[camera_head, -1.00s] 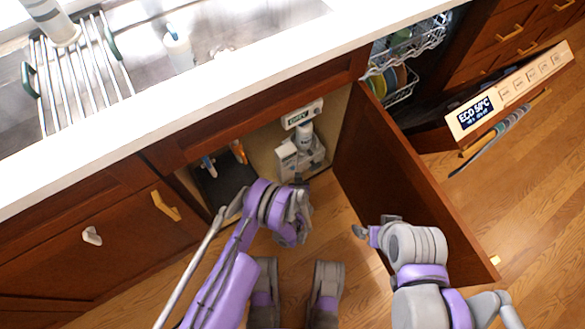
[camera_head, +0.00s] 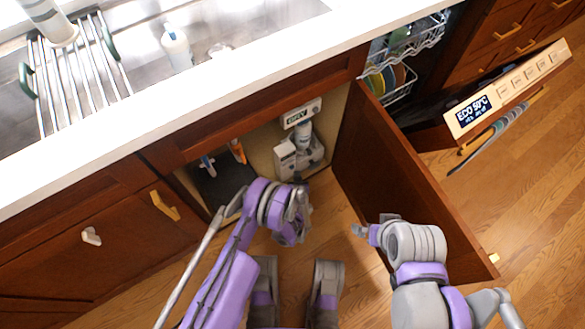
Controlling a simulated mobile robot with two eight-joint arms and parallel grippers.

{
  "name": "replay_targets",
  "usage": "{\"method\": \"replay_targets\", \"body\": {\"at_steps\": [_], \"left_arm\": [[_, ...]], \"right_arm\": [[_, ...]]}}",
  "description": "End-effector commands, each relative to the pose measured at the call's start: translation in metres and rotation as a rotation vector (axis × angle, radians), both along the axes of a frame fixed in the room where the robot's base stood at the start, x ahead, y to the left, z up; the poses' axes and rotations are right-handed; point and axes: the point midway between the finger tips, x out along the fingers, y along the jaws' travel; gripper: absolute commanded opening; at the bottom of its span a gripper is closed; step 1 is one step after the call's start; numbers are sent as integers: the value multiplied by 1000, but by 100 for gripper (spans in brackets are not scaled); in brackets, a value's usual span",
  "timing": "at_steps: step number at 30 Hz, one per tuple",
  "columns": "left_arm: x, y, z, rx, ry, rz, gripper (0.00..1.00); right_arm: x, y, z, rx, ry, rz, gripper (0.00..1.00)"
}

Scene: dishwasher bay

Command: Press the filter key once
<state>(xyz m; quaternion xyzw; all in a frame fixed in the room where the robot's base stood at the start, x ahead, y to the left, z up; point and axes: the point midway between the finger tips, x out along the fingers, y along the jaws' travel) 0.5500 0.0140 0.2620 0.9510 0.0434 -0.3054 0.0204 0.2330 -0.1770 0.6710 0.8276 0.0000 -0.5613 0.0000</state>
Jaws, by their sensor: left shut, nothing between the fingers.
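The dishwasher's front panel (camera_head: 463,124) is at the right, tilted open, with a lit display reading "ECO 50°C" and a row of several pale keys (camera_head: 528,77). The key labels are too small to read, so I cannot tell which is the filter key. A small unit with a green-lettered display (camera_head: 300,113) is in the open cabinet, above a white and grey device (camera_head: 298,155). My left gripper (camera_head: 301,205) is shut and empty, below and in front of that device, apart from it. My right gripper (camera_head: 363,231) is beside the open cabinet door; its fingers are too small to judge.
The open cabinet door (camera_head: 395,170) stands between the cabinet and the dishwasher panel. The dishwasher rack (camera_head: 407,40) holds plates. A dark mat (camera_head: 222,187) lies inside the cabinet. The counter (camera_head: 200,97) overhangs the cabinet. The wooden floor (camera_head: 530,190) is clear at right.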

Motion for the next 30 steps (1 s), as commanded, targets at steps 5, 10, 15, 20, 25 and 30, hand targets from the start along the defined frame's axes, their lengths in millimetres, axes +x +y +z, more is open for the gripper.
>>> {"method": "replay_targets", "body": {"at_steps": [5,10,15,20,25,30], "left_arm": [[0,0,0,0,0,0,0],[0,0,0,0,0,0,0],[0,0,0,0,0,0,0],[0,0,0,0,0,0,0],[1,1,0,0,0,0,0],[6,4,-1,0,0,1,0]], "right_arm": [[0,0,0,0,0,0,100],[0,0,0,0,0,0,100],[0,0,0,0,0,0,100],[0,0,0,0,0,0,100],[0,0,-1,0,0,0,100],[1,0,-5,0,1,0,100]]}}
